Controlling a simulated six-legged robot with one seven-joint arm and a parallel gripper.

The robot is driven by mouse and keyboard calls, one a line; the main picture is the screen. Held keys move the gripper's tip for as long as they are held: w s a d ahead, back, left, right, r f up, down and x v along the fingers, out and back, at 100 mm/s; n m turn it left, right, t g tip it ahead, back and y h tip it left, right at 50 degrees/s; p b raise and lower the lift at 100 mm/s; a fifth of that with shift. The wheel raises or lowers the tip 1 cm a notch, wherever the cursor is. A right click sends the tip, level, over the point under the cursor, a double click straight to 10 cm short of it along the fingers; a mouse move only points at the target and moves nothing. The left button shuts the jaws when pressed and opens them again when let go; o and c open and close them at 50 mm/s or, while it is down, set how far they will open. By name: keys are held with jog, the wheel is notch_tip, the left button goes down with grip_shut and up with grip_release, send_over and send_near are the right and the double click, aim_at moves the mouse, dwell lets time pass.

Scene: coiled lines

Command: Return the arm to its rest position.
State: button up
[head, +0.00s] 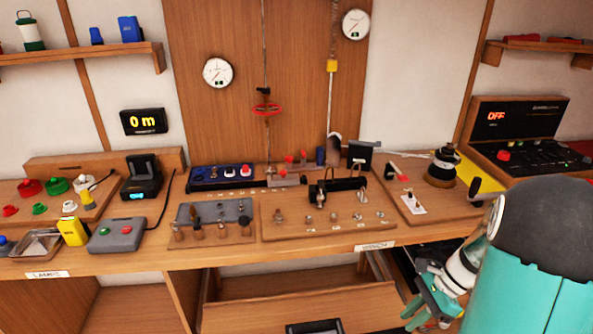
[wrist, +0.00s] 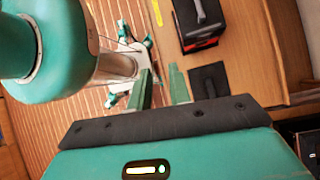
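My arm reaches in at the right of the head view, with its dark-capped teal link large in front. My gripper (head: 411,317) is low at the lower right, below the bench front and partly cut off by the frame. In the wrist view the two green fingers of my gripper (wrist: 161,84) stand apart with a gap between them. Nothing is between the fingers, and they touch nothing that I can make out.
The wooden bench (head: 330,248) carries switch panels, a winch (head: 441,168) and a black console (head: 515,130). An open drawer (head: 300,306) juts out below. In the wrist view a black and red box (wrist: 198,25) and a dark flat square (wrist: 210,80) lie near the fingers.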

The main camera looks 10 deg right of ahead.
jog(key=s+a+r+n+t+h, duration=0.3)
jog(key=a+r+n, duration=0.5)
jog(key=r+n, duration=0.1)
jog(key=s+a+r+n+t+h, duration=0.3)
jog(key=a+r+n, duration=0.6)
jog(key=r, duration=0.3)
jog(key=shift+s+a+n+h, duration=0.25)
jog(key=shift+s+n+h, duration=0.25)
jog(key=shift+s+n, duration=0.15)
